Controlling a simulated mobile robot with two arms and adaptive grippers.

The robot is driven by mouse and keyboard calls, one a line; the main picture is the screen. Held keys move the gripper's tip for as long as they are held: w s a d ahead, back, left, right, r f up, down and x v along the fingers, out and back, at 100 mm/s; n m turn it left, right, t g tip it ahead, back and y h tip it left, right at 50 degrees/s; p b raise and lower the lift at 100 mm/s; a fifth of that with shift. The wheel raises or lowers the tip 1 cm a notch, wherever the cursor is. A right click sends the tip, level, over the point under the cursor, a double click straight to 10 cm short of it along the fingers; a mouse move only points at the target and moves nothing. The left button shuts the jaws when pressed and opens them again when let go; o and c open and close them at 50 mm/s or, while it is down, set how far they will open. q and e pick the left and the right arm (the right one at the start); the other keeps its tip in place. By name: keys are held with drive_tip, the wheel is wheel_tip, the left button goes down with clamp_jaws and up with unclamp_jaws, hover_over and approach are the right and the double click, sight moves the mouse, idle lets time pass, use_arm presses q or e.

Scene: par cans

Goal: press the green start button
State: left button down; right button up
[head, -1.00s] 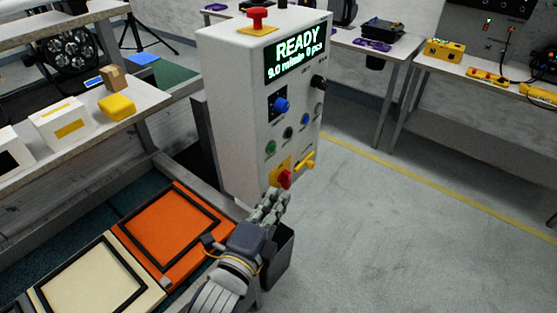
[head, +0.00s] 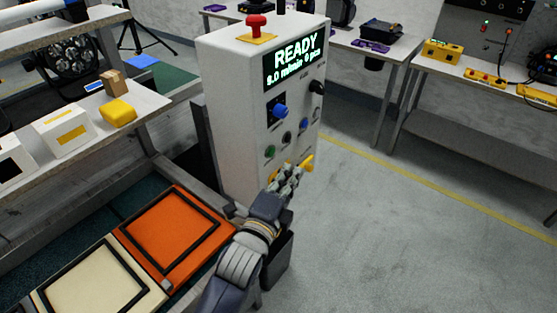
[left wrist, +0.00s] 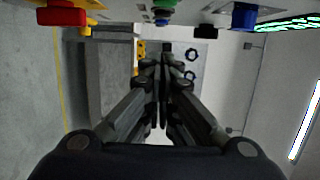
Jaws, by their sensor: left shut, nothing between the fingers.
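The green start button (head: 270,151) is a small round knob low on the left of the white control box's front face. In the left wrist view a green button (left wrist: 165,5) shows at the top edge. My left gripper (head: 290,172) is in front of the lower part of the box, below and to the right of the green button. Its fingers are together and empty in the left wrist view (left wrist: 163,68). It looks apart from the green button. It hides part of the red and yellow switch at the bottom. My right gripper is not in view.
The control box (head: 228,120) carries a READY display (head: 292,62), a blue knob (head: 279,112), a blue button (head: 304,124), a black knob (head: 317,87) and a red mushroom button (head: 256,24) on top. A conveyor with an orange panel (head: 170,235) lies left. Floor at right is clear.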

sight(271, 152)
use_arm(q)
drive_tip(key=w+a, duration=0.1)
drive_tip(key=w, duration=0.1)
drive_tip(key=w+a+p, duration=0.1)
drive_tip(key=w, duration=0.1)
drive_tip(key=shift+a+p, duration=0.3)
drive_tip(key=shift+a, duration=0.05)
